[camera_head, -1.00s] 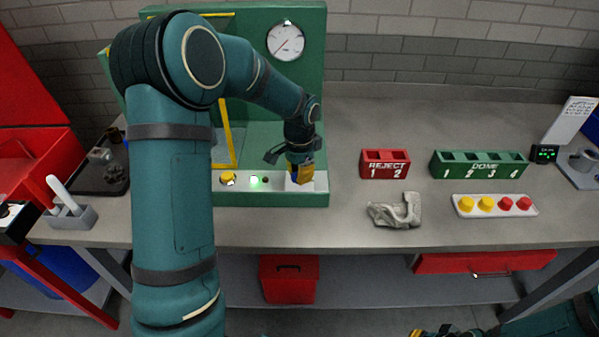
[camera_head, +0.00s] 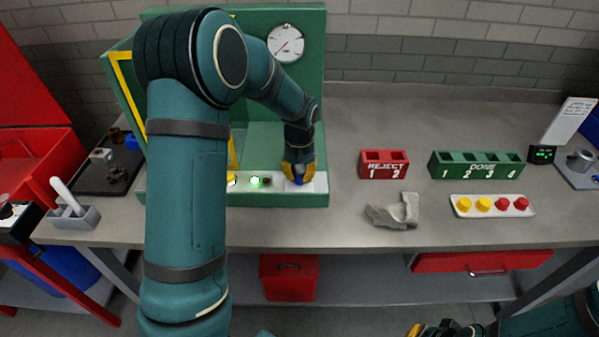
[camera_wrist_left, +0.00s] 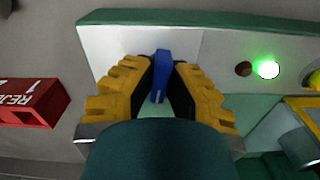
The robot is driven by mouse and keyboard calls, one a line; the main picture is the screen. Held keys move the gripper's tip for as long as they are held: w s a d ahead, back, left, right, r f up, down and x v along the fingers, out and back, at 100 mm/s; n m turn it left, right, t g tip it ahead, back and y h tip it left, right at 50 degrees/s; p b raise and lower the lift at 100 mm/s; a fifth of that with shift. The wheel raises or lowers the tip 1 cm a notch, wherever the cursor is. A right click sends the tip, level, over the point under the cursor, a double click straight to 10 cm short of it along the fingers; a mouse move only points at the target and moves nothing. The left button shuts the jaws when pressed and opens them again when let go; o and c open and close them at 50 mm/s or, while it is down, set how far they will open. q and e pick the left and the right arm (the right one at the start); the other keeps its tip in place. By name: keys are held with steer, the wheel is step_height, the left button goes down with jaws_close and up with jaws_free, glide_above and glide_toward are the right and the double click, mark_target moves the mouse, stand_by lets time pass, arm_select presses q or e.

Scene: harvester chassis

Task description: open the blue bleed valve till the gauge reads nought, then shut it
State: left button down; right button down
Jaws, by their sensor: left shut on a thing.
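The blue bleed valve handle (camera_head: 298,181) is on the pale front panel of the green test stand (camera_head: 262,199). It shows in the left wrist view (camera_wrist_left: 161,75) as a blue lever between the fingers. My left gripper (camera_head: 299,172) is shut on it, with its yellow-padded fingers (camera_wrist_left: 160,85) on either side. The round white gauge (camera_head: 286,43) is on the stand's back wall; its needle points to the lower left, and its numbers are too small to read. My right gripper (camera_head: 438,331) shows only partly at the bottom edge, and its jaws are unclear.
A green lamp (camera_head: 255,181) glows left of the valve. My left arm hides part of the stand.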

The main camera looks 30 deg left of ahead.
arm_select(q)
steer(key=shift+f+n, duration=0.1)
steer(key=shift+n, duration=0.8)
steer(key=c, duration=1)
jaws_free()
step_height(320, 180, up, 12)
steer(key=shift+r, duration=0.1)
